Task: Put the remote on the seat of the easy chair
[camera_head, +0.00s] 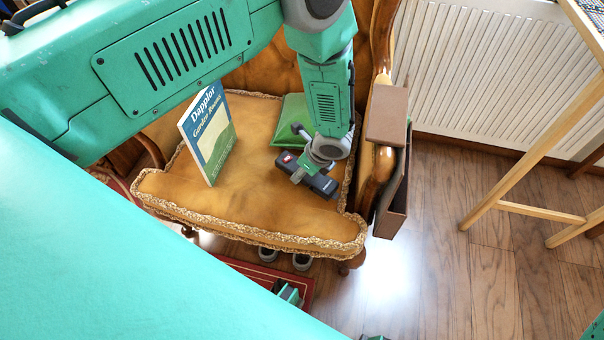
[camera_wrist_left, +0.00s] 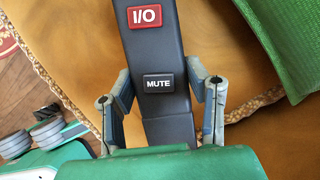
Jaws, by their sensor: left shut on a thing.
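The remote (camera_head: 320,184) is dark grey with a red button. My left gripper (camera_head: 303,172) is shut on it and holds it over the right part of the easy chair's tan seat (camera_head: 262,203). In the left wrist view the remote (camera_wrist_left: 152,45) lies between the fingers of my left gripper (camera_wrist_left: 160,85), with its red I/O button and MUTE button facing up. The seat (camera_wrist_left: 215,40) shows behind it. I cannot tell whether the remote touches the seat. My right gripper is not clearly seen.
A book (camera_head: 208,135) stands upright on the left of the seat. A green cushion (camera_head: 292,118) lies at the back right. A brown organiser (camera_head: 388,115) hangs over the right armrest. A radiator (camera_head: 490,75) and a wooden stand (camera_head: 530,165) are at right.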

